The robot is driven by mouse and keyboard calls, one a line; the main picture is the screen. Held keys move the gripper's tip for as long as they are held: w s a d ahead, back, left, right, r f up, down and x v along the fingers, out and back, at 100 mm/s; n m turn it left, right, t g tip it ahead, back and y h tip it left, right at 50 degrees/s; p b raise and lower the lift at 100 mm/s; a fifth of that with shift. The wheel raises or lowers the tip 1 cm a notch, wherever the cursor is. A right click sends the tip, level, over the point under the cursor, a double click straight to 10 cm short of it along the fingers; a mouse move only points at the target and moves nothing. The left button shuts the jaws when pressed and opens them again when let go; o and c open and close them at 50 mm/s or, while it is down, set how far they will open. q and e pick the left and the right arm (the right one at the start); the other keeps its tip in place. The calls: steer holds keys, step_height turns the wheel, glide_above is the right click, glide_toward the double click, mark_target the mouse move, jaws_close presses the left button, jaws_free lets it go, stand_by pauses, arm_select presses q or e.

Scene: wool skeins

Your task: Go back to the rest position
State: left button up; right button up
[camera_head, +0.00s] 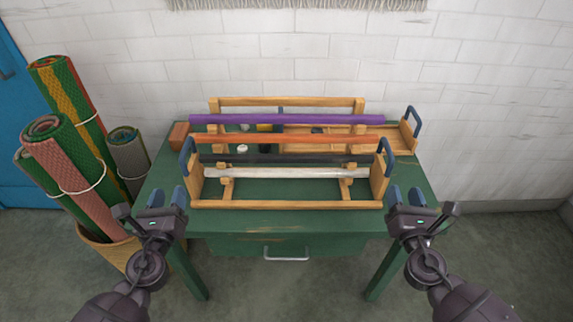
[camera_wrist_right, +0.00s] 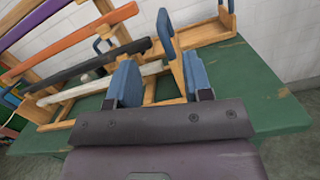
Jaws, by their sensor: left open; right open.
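My left gripper (camera_head: 171,196) is open and empty at the front left corner of the green table (camera_head: 250,218). My right gripper (camera_head: 405,197) is open and empty near the front right corner. It also shows in the right wrist view (camera_wrist_right: 160,85), with nothing between its blue fingers. A wooden rack (camera_head: 285,204) with blue handles stands on the table between the grippers, apart from both in the head view. It carries a purple bar (camera_head: 285,119), an orange bar (camera_head: 285,139), a black bar (camera_head: 285,158) and a white bar (camera_head: 285,173).
A wooden tray (camera_head: 407,138) with a blue handle sits at the back right of the table. Several rolled rugs (camera_head: 80,165) stand in a basket (camera_head: 105,250) at the left. A brick-like block (camera_head: 179,135) lies at the table's back left. A white wall is behind.

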steer(key=shift+s, duration=0.15)
stand_by(0.5)
arm_select(q)
steer(key=s+f+n+g+p, duration=0.1)
steer(key=s+f+n, duration=0.3)
steer(key=s+n, duration=0.4)
steer(key=s+f+n+g, duration=0.4)
steer(key=s+n, duration=0.4)
steer(key=n, duration=0.5)
steer(key=s+a+f+n+g+p, duration=0.1)
steer(key=s+f+n+g, duration=0.2)
steer(key=s+n, duration=0.5)
steer(key=f+n, duration=0.1)
steer(key=n, duration=0.2)
steer(key=shift+s+f+n+p, duration=0.15)
steer(key=shift+f+n+p, duration=0.15)
steer(key=shift+f, duration=0.1)
arm_select(e)
steer(key=s+f+m+g, duration=0.4)
steer(key=s+f+m, duration=0.2)
steer(key=s+m, duration=0.6)
steer(key=s+d+f+m+g, duration=0.1)
steer(key=s+f+m+g, duration=0.3)
steer(key=s+f+m, duration=0.3)
steer(key=s+m, duration=0.5)
steer(key=m, duration=0.8)
steer(key=shift+s+m, duration=0.15)
steer(key=shift+m, duration=0.15)
